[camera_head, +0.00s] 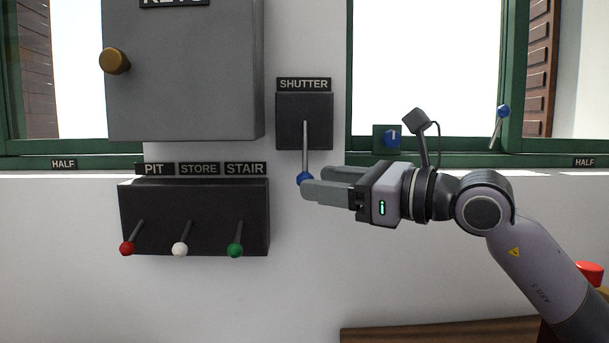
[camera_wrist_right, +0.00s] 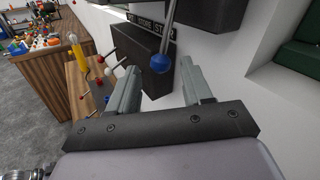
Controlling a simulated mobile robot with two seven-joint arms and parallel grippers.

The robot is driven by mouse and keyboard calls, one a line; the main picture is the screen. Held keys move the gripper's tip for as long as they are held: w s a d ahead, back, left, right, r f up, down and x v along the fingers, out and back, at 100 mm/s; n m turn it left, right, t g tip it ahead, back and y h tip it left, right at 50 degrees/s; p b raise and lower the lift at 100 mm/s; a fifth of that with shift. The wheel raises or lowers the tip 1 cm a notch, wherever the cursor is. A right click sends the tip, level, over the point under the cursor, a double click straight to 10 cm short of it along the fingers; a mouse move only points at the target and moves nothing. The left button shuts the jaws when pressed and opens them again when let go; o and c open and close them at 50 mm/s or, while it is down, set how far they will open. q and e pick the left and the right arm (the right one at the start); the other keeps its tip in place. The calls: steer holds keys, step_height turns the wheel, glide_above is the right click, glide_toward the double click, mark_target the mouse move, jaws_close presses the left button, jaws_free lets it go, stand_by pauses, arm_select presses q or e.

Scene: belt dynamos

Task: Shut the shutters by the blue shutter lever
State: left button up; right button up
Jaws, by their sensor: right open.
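The blue shutter lever (camera_head: 305,150) hangs down from a dark box under the SHUTTER label, its blue knob (camera_head: 304,178) at the bottom. My right gripper (camera_head: 313,181) reaches in from the right, its fingertips at the knob. In the right wrist view the blue knob (camera_wrist_right: 160,64) sits between the tips of the open fingers, near their ends; I cannot tell whether either finger touches it. Brown slatted shutters stand beyond the windows, one at the left (camera_head: 37,70) and one at the right (camera_head: 540,55). My left gripper is not in view.
A dark panel (camera_head: 195,195) with red, white and green levers lies left below, labelled PIT, STORE and STAIR. A grey key cabinet (camera_head: 185,80) hangs above it. A blue-knobbed window handle (camera_head: 503,112) stands at the right. A wooden top (camera_head: 440,333) lies below.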

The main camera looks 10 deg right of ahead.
mark_target(309, 173)
steer(key=x, duration=0.3)
steer(key=shift+w+a+p, duration=0.2)
steer(key=shift+p, duration=0.1)
steer(key=shift+w+a, duration=0.2)
steer(key=shift+w, duration=0.05)
jaws_close()
steer(key=shift+d, duration=0.1)
